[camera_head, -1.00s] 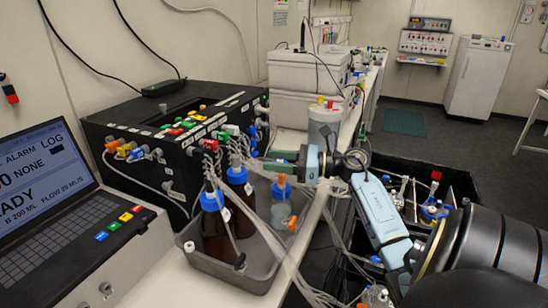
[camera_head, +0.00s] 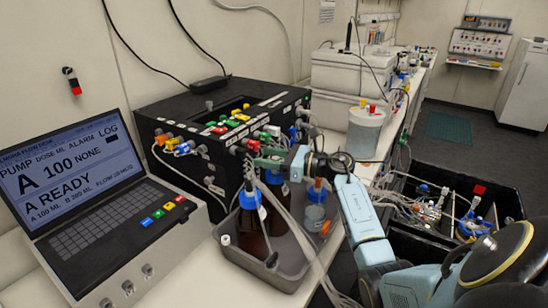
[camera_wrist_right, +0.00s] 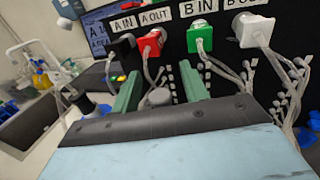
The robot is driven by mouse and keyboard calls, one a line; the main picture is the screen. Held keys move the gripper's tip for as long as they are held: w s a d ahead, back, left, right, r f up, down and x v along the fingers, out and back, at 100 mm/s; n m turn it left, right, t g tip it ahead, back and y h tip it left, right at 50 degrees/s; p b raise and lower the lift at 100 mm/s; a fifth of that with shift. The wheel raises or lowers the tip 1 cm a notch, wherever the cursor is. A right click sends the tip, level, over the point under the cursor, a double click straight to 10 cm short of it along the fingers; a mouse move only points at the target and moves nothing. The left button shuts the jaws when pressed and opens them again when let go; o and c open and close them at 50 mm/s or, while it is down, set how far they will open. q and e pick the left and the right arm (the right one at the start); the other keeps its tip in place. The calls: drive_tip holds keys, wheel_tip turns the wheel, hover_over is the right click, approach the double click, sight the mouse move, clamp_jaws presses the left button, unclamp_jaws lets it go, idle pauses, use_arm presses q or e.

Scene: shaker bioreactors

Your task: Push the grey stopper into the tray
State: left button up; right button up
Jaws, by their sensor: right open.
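The grey tray (camera_head: 290,283) holds two dark bottles with blue caps and a clear vessel with an orange stem. My right gripper (camera_head: 262,160) reaches in from the right, above the tray and close to the front of the black box. In the right wrist view its two green fingers (camera_wrist_right: 163,85) are spread apart. A small rounded grey piece, seemingly the grey stopper (camera_wrist_right: 158,97), shows in the gap between them, against the box front. I cannot tell whether the fingers touch it. In the head view I cannot pick it out behind the gripper. My left gripper is not in view.
The black box (camera_head: 180,170) carries coloured connectors; its tubes hang down into the tray. A laptop-like console (camera_head: 95,215) stands at the left. A lidded grey canister (camera_head: 364,133) stands behind my right arm. A black crate (camera_head: 430,240) of tubing is at the right.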

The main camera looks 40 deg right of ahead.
drive_tip(key=shift+c, duration=0.4)
clamp_jaws()
drive_tip(key=shift+r, duration=0.25)
drive_tip(key=shift+r, duration=0.4)
drive_tip(key=shift+d+r, duration=0.1)
drive_tip(key=shift+r, duration=0.15)
drive_tip(key=shift+r+p, duration=0.4)
drive_tip(key=shift+r, duration=0.1)
